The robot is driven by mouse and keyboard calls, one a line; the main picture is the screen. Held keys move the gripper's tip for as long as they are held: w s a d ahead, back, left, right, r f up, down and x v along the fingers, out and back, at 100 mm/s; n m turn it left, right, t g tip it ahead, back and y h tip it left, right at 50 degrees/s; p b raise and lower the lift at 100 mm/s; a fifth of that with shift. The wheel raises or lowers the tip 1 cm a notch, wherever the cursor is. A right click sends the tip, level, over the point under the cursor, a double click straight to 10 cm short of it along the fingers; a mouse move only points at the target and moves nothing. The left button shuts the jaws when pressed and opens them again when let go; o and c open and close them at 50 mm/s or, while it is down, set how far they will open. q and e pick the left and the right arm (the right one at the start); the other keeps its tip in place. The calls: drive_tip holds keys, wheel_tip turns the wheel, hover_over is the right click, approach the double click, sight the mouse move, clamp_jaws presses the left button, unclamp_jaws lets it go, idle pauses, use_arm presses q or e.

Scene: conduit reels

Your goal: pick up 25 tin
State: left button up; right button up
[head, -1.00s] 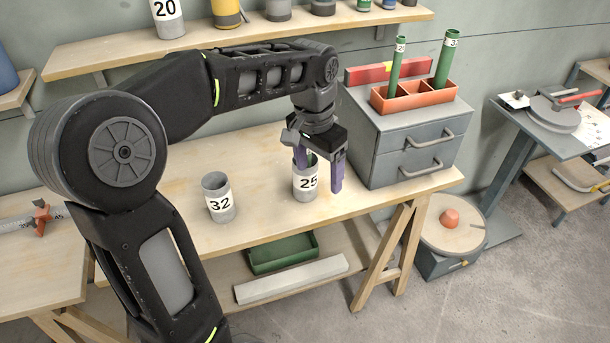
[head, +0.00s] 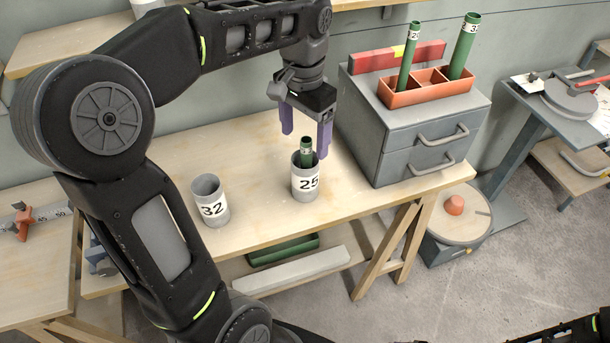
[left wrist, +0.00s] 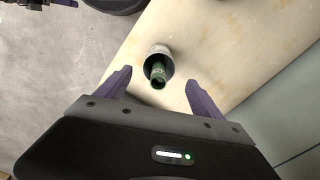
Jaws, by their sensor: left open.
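The 25 tin (head: 306,186), grey with a white label, stands upright on the wooden bench. A short green tube (head: 305,153) stands in it, its top above the rim. My left gripper (head: 305,134) is open, with purple fingers pointing down, above the tin and holding nothing. In the left wrist view, the tin (left wrist: 157,50) with the green tube (left wrist: 158,77) shows between and beyond the open fingers of my left gripper (left wrist: 158,84).
The 32 tin (head: 210,203) stands left of the 25 tin. A grey drawer cabinet (head: 410,140) stands close on the right, topped by an orange tray (head: 398,99) with green tubes. The bench (head: 255,155) is bare around the tins. A shelf (head: 110,45) runs behind.

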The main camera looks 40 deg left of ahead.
sight(305, 161)
use_arm(q)
drive_tip(key=shift+f, duration=1.3)
wheel_tip(305, 161, down, 5)
drive_tip(key=shift+d+f, duration=0.1)
clamp_jaws()
idle(0.7)
